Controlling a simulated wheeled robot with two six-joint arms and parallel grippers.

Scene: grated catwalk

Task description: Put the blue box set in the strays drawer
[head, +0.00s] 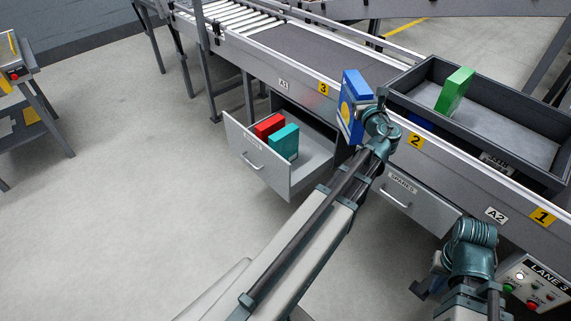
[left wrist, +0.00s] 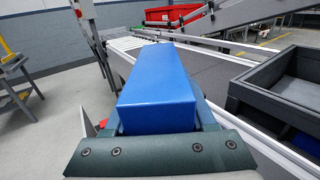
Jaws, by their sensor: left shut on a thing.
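The blue box set (head: 354,100) has a yellow round mark on one face. My left gripper (head: 368,115) is shut on it and holds it tilted near the conveyor's front edge, above and right of the open drawer. In the left wrist view the blue box set (left wrist: 157,90) fills the space between the fingers. The open drawer (head: 268,172) is grey, with its label too small to read. It holds a red box (head: 269,126) and a teal box (head: 285,142). My right gripper (head: 440,268) is low at the right, its jaws unclear.
A dark bin (head: 430,112) on the conveyor holds a green box (head: 455,90) and something blue, mostly hidden. The drawer marked SPARES (head: 415,200) is closed. A control panel (head: 530,285) stands at the lower right.

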